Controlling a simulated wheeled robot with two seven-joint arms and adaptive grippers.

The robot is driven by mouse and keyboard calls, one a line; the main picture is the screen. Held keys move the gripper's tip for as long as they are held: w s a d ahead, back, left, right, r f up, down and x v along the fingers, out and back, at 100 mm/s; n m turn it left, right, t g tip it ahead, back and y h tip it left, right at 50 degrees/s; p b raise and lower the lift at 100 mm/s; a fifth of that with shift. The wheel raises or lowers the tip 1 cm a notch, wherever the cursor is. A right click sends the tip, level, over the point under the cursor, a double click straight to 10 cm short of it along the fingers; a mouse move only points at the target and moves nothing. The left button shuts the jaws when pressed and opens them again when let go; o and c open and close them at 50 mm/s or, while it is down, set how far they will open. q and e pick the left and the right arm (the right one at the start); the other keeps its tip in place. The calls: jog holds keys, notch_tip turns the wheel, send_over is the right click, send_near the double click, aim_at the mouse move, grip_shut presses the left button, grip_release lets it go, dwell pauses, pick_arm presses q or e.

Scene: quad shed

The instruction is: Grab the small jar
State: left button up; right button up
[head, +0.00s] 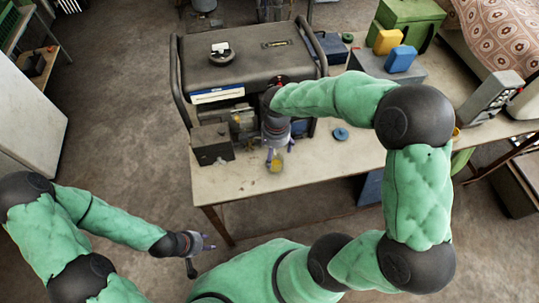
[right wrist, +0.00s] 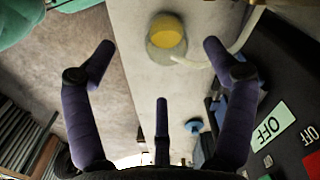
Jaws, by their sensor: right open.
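The small jar (head: 277,166) has yellow contents and stands on the table near its front edge. It also shows in the right wrist view (right wrist: 167,40), upper middle, beyond the fingertips. My right gripper (head: 280,153) is open and empty. It points down, just above or behind the jar in the head view. Its purple fingers (right wrist: 160,58) are spread, with the jar lying between their lines in the right wrist view. I cannot tell whether any finger touches it. My left gripper (head: 203,243) hangs over the floor, away from the table, with its fingers apart and empty.
A large dark generator (head: 245,68) stands on the table (head: 318,171) behind the jar. A dark box (head: 212,143) is to the left, a blue round item (head: 341,134) to the right. A pale curved hose (right wrist: 225,50) passes close to the jar.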

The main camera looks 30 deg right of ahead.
jog(key=r, duration=0.1)
jog(key=b, duration=0.1)
send_over(274, 163)
jog(key=s, duration=0.2)
jog(key=shift+m, duration=0.4)
jog(key=f, duration=0.5)
jog(key=shift+w+a+f, duration=0.2)
jog(key=shift+f, duration=0.05)
jog(key=shift+a+f+b, duration=0.15)
jog(key=shift+f+b, duration=0.8)
jog(key=shift+f, duration=1.65)
jog(key=c, duration=1.4)
pick_arm(q)
jog(key=f, duration=0.2)
jog(key=shift+w+f, duration=0.3)
jog(key=shift+f, duration=0.1)
pick_arm(e)
jog(key=shift+r, duration=0.15)
